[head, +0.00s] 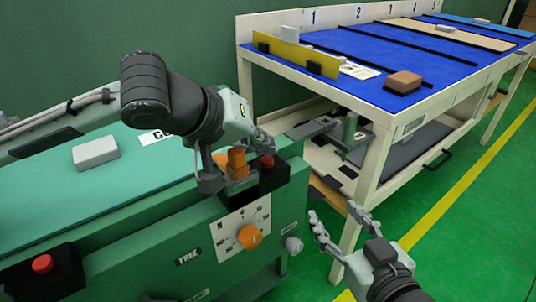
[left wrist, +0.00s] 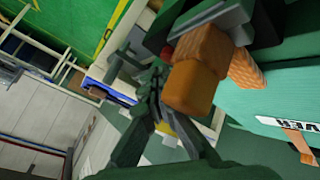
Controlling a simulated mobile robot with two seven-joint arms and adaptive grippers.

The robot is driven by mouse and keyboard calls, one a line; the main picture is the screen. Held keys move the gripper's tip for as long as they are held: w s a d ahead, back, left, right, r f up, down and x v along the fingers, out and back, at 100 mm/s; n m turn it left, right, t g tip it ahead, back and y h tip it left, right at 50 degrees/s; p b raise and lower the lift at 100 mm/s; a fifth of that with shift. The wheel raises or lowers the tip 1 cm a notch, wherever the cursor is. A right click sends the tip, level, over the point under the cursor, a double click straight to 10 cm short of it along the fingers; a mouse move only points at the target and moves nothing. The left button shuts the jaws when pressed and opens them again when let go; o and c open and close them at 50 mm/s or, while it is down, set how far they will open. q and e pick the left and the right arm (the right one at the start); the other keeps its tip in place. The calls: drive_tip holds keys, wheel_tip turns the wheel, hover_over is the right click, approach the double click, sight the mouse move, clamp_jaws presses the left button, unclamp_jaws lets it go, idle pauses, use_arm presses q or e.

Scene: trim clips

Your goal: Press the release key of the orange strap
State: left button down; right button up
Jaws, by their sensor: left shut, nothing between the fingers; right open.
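The orange strap (head: 237,157) shows in the head view as a small upright orange piece at the green machine's right end, beside a black box with a red button. In the left wrist view a woven orange strap (left wrist: 245,68) runs beside a smooth, lighter orange block (left wrist: 190,86). I cannot tell for sure whether this block is the release key. My left gripper (head: 266,146) is shut and empty, just above and to the right of the strap; contact cannot be told. My right gripper (head: 335,214) is open and empty, low in front of the white table.
The red button (head: 267,161) is close to the left fingers. An orange dial (head: 250,236) is on the machine's front. A grey block (head: 96,151) lies on its top. The white table (head: 375,165) with blue lanes stands at the right; green floor is free beyond the yellow line.

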sight(263, 161)
use_arm(q)
drive_tip(key=shift+s+a+f+p, duration=0.15)
drive_tip(key=shift+s+f+p, duration=0.25)
drive_tip(key=shift+f, duration=0.2)
drive_tip(key=shift+r+p, duration=0.5)
drive_tip(key=shift+p, duration=0.05)
wheel_tip(263, 161, up, 5)
drive_tip(key=p, duration=0.5)
drive_tip(key=shift+f, duration=0.1)
drive_tip(key=shift+w, duration=0.1)
